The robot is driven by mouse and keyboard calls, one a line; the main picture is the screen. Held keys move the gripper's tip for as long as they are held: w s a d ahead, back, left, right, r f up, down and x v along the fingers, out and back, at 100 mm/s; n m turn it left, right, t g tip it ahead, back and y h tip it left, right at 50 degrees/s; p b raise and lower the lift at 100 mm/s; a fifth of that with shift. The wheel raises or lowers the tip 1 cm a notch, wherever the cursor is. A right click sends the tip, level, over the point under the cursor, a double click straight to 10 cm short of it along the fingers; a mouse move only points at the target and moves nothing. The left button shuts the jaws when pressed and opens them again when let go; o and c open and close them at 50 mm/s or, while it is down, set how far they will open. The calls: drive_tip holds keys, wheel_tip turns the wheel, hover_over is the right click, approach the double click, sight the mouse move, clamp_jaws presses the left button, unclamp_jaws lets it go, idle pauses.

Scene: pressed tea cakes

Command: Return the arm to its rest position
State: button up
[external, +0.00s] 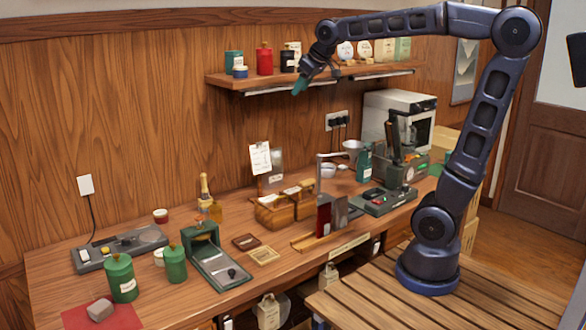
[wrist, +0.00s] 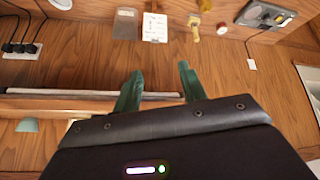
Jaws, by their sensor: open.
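My arm (external: 487,110) stands on a slatted wooden platform at the right and reaches up and left over the counter. My gripper (external: 299,88) is high up, in front of the wall shelf's edge, pointing down and left. In the wrist view its two green fingers (wrist: 160,84) are apart with nothing between them. The gripper is clear of the counter, with the wood wall behind it. Its exact distance from the shelf cannot be told.
The wall shelf (external: 223,80) with canisters is close to my gripper. Below, the wooden counter (external: 180,300) holds green canisters (external: 121,278), a green press (external: 205,250), wooden boxes (external: 273,212) and a machine (external: 398,120). The space left of my gripper is free.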

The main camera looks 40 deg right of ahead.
drive_tip(key=s+d+f+m, duration=0.1)
drive_tip(key=s+d+f, duration=0.3)
drive_tip(key=s, duration=0.3)
drive_tip(key=s+d+f+m+g+h, duration=0.1)
drive_tip(key=s+d+f+m, duration=0.1)
drive_tip(key=s+d+f, duration=0.2)
drive_tip(key=s+d+f+m, duration=0.1)
drive_tip(key=s+d+f, duration=0.3)
drive_tip(key=s+f, duration=0.3)
drive_tip(key=s, duration=0.5)
drive_tip(key=shift+d+m+g, duration=0.15)
drive_tip(key=shift+m+g, duration=0.15)
drive_tip(key=shift+g, duration=0.1)
